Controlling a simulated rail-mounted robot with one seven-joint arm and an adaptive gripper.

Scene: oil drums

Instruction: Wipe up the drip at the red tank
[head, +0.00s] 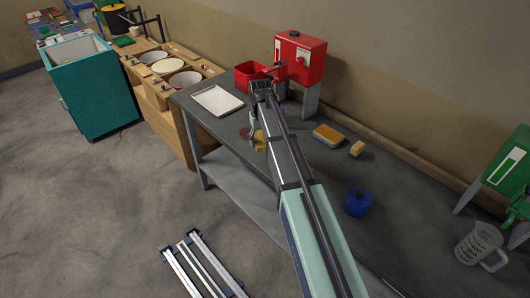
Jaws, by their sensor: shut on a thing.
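The red tank (301,57) stands on grey legs at the back of the grey workbench (300,165), against the wall. A small dark red patch (244,132) lies on the bench top in front of it, just left of my gripper; it looks like the drip. My gripper (256,134) points down low over the bench and is partly hidden by my own arm. It is shut on a yellow cloth-like thing (260,141). I cannot tell whether the yellow thing touches the bench or the patch.
A red bin (249,75) sits left of the tank, with a white tray (217,100) in front. A yellow-filled tray (328,135), tan block (357,149) and blue container (357,202) lie right of my arm. A green tank (507,165) and clear jug (480,246) are far right.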

